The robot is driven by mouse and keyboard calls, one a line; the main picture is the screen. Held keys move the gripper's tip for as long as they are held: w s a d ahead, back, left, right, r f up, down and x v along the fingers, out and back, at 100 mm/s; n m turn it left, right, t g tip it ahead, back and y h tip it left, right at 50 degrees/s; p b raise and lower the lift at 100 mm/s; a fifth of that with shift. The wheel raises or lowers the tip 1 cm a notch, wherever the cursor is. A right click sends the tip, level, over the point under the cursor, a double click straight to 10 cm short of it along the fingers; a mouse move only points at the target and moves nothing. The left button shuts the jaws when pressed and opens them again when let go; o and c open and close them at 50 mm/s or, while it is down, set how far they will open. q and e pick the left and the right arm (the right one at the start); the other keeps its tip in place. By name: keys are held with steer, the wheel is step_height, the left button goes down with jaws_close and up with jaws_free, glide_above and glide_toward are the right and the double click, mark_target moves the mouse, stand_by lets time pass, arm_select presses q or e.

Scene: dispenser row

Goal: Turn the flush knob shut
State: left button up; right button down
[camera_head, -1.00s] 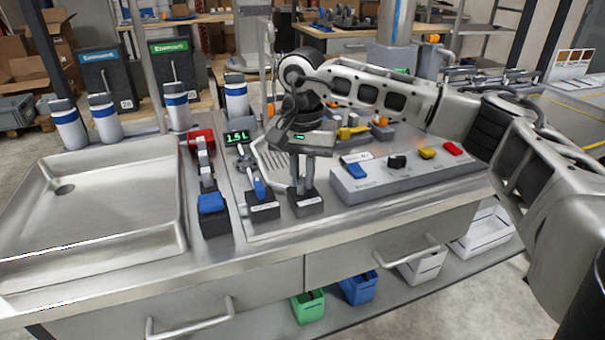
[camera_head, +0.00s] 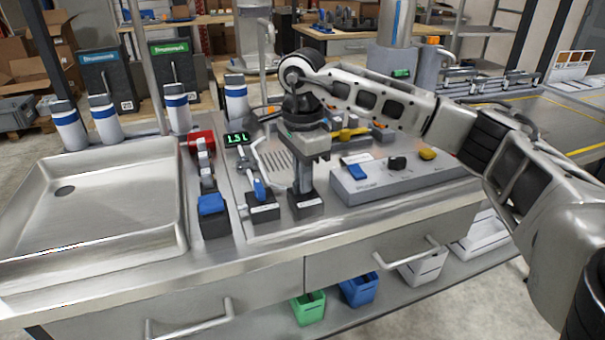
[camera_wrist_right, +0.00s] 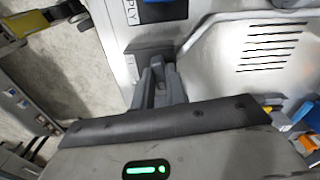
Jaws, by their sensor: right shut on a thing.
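My right gripper (camera_head: 303,182) points down over a small dark block (camera_head: 308,208) on the steel counter, the rightmost of a row of three. Its fingers (camera_wrist_right: 160,83) are close together and shut on the knob there, which I take to be the flush knob. The fingers hide the knob, so I cannot tell its angle. A pale label shows on the block's front, too small to read in the head view. My left gripper is not in view.
Just left stands a blue-handled valve (camera_head: 259,190), marked with a label ending "PLY" in the wrist view. Further left is another blue-ended lever (camera_head: 211,204). A control box (camera_head: 375,182) with a blue switch and knobs stands close right. A sink (camera_head: 110,200) fills the left.

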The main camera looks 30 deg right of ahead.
steer(key=shift+w+d+r+m, duration=0.1)
steer(key=shift+m, duration=0.5)
steer(key=c, duration=1.5)
jaws_free()
steer(key=shift+o, duration=0.3)
